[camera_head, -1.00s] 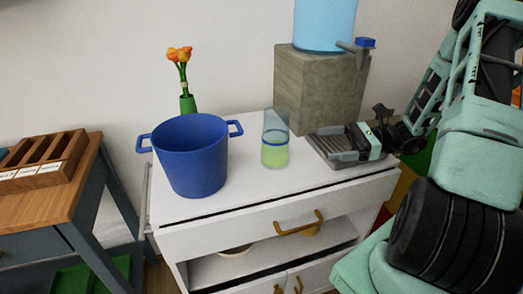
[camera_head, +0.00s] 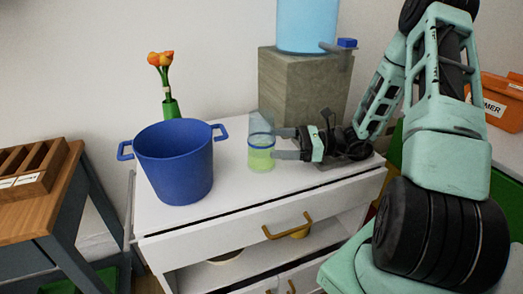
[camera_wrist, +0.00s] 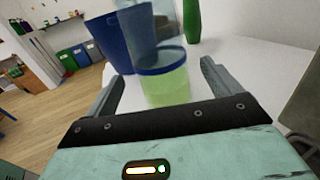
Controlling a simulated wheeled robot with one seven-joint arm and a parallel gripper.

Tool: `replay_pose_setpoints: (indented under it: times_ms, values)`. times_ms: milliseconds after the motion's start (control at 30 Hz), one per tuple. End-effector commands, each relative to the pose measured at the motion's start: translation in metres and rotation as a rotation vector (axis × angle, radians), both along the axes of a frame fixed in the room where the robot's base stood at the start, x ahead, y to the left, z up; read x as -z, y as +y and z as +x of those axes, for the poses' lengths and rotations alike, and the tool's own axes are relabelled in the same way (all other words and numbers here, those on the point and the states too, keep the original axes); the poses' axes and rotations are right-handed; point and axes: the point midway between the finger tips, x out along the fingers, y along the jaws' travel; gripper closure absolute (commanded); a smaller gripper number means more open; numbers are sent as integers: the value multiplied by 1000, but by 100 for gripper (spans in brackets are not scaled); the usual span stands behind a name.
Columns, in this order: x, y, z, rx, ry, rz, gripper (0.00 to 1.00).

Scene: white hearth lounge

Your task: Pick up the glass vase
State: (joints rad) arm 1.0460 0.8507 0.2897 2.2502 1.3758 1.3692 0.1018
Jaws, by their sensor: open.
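The glass vase (camera_head: 261,158) stands upright on the white cabinet top. It is a clear cylinder with a green lower part and a blue band. My gripper (camera_head: 277,143) is open and level, coming in from the right, with its fingertips at the vase's right side. In the wrist view the vase (camera_wrist: 166,88) shows between the two spread fingers of my gripper (camera_wrist: 160,82), with a gap on each side. Whether the fingertips touch the glass cannot be told.
A blue two-handled pot (camera_head: 175,165) stands just left of the vase. A green vase with orange flowers (camera_head: 171,108) is behind it. A stone block (camera_head: 300,85) bearing a blue water dispenser (camera_head: 308,25) stands behind my gripper. The white cabinet's (camera_head: 235,200) front top is clear.

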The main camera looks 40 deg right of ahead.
Motion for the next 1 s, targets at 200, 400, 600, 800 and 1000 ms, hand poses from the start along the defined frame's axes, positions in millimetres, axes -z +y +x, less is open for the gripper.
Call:
replay_pose_setpoints:
  times_ms: [200,400,600,800,1000]
  values:
    - [4,23,18,-5,-1,1,10]
    - [4,39,31,-2,-1,1,10]
    - [4,40,32,-1,-1,-1,10]
    - [4,40,32,-1,-1,-1,52]
    - [3,40,32,-2,-3,0,76]
